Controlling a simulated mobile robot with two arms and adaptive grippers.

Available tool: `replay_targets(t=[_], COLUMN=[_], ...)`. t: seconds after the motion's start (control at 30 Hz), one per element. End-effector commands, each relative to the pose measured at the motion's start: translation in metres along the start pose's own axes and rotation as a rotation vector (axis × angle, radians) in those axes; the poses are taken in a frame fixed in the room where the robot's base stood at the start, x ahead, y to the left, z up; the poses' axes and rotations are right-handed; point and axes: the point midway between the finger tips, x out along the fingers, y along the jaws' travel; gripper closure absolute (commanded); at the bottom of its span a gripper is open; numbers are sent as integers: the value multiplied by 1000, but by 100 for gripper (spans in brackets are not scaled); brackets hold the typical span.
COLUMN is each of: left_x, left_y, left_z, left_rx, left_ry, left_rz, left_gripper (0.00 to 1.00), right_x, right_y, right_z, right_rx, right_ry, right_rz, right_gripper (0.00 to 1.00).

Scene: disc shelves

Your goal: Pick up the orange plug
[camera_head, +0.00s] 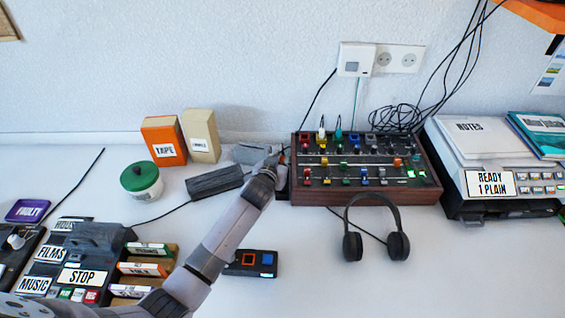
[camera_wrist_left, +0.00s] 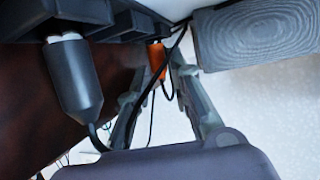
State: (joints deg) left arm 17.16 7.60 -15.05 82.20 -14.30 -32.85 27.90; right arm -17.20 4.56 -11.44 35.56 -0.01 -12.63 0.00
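The orange plug (camera_wrist_left: 157,60) shows in the left wrist view, upper middle, at the edge of the dark mixer, with a black cable running from it. In the head view my left arm largely hides that spot. My left gripper (camera_wrist_left: 164,72) is open. Its two fingers point toward the plug, which shows between the fingertips; I cannot tell whether they touch it. In the head view my left gripper (camera_head: 277,164) is at the mixer's left side. My right gripper is not in view.
The mixer (camera_head: 366,196) stands at the back middle. A grey plug (camera_wrist_left: 72,80) sits close beside the fingers, and a black cable crosses near them. Dark grey blocks (camera_head: 215,181) lie left of the gripper. Headphones (camera_head: 376,226) lie in front of the mixer.

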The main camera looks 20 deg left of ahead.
Motion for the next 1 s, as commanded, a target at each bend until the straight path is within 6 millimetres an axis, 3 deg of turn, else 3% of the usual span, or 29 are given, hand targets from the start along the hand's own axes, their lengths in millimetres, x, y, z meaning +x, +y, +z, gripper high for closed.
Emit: replay_targets(t=[0.1,0.4,0.77,1.0], left_x=[0,0,-2,-12], left_y=[0,0,0,0], left_z=[0,0,-3,-28], left_rx=[0,0,-1,-1], left_ry=[0,0,1,4], left_rz=[0,0,0,1], left_gripper=[82,100,100,100], right_x=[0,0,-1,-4], right_y=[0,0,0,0], right_z=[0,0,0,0], right_rx=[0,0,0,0], right_ry=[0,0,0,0], right_rz=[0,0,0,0], right_gripper=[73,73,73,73])
